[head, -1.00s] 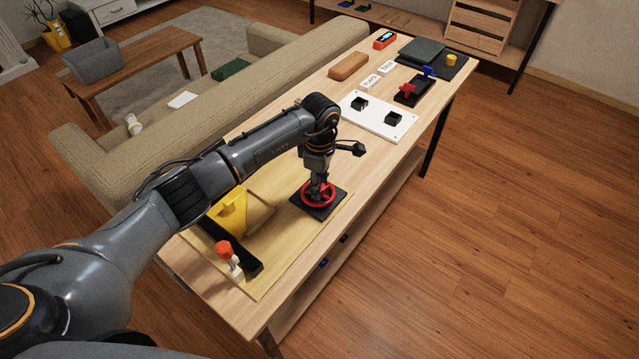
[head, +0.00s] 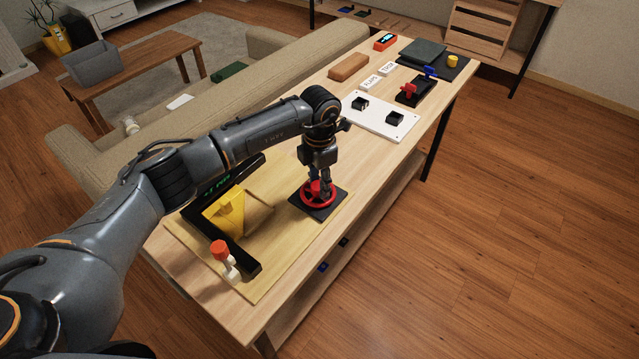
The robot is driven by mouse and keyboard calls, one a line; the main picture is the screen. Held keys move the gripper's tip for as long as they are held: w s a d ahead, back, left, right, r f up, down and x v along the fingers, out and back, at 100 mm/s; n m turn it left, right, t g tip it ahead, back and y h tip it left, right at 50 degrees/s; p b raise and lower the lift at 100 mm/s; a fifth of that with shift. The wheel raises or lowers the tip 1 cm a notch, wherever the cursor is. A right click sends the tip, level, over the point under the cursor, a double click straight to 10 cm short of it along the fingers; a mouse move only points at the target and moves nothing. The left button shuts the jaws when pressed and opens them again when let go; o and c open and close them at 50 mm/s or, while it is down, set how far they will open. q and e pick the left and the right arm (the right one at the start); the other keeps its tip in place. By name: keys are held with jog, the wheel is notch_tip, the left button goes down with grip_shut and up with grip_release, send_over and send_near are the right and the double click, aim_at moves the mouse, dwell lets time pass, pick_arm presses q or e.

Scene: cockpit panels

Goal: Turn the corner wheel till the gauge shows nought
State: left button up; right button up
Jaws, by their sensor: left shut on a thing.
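The red wheel (head: 318,197) sits on a dark square base (head: 323,214) at the front right of a pale wooden board (head: 262,284). My left gripper (head: 320,183) points down over the wheel and is shut on it. The gripper and wrist hide part of the wheel's far side. A black gauge frame (head: 252,165) with green digits stands left of the wheel, partly hidden behind my left arm; the digits are too small and slanted to read. My right gripper does not show.
A yellow wedge-shaped piece (head: 226,214) and a lever with a red-orange knob (head: 219,249) stand left of the wheel. A white panel (head: 380,123) with two black blocks, a brown block (head: 348,66) and red and blue levers are farther along the table.

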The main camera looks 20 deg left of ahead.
aim_at(318, 184)
pick_arm(q)
jog(key=n, duration=0.5)
jog(key=shift+a+n, duration=0.1)
jog(key=shift+n, duration=0.2)
jog(key=n, duration=0.5)
jog(key=shift+w+a, duration=0.1)
jog(key=shift+n, duration=0.3)
jog(key=o, duration=1.2)
jog(key=shift+c, duration=0.2)
jog(key=shift+r, duration=0.1)
notch_tip(318, 184, up, 12)
